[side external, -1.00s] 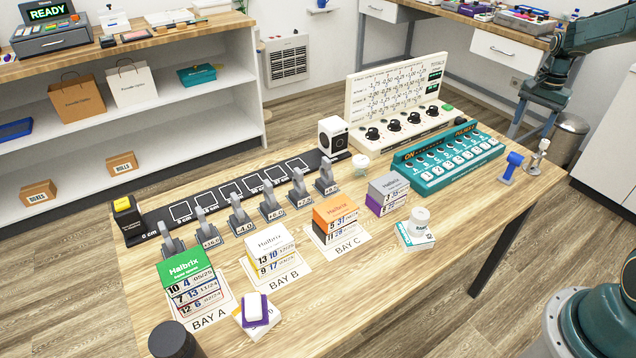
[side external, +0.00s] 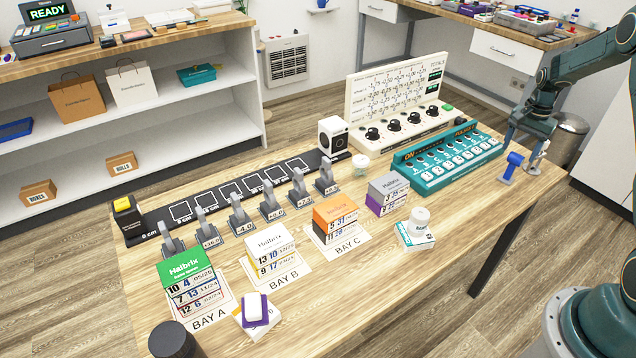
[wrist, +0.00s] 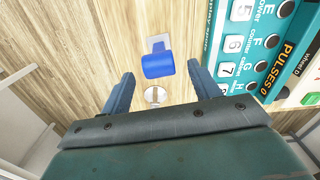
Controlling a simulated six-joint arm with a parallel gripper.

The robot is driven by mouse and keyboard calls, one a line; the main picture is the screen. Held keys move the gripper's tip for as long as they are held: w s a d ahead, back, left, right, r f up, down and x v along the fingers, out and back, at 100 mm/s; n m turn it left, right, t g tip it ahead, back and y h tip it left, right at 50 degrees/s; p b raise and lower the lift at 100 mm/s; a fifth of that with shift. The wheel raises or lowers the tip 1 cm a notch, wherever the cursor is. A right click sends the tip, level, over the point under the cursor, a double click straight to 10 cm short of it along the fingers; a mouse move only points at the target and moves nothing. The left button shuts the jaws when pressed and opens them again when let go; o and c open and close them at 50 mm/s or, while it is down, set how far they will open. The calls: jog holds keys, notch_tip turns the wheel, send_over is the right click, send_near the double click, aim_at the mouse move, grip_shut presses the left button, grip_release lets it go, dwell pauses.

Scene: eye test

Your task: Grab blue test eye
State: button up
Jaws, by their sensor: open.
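The blue test eye (side external: 513,160) stands upright on a small grey base at the right end of the wooden table. It also shows in the wrist view (wrist: 158,67), just past the fingertips and roughly centred between them. My gripper (side external: 524,147) is open and empty above the table's right end, pointing down. A second, metal and white test eye (wrist: 155,96) shows between my fingers in the wrist view, nearer my palm than the blue one. In the side view it is partly hidden by my gripper.
A teal panel (side external: 450,160) with numbered keys stands left of the blue eye, close to my right finger in the wrist view. The table's right edge is near. Bare wood (wrist: 100,50) lies left of the blue eye in the wrist view.

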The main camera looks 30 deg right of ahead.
aim_at(515, 160)
jog(key=shift+a+f, duration=0.1)
jog(key=shift+f, duration=2.35)
jog(key=c, duration=1.1)
jog(key=shift+c, duration=0.2)
jog(key=shift+r, duration=0.15)
notch_tip(515, 160, up, 20)
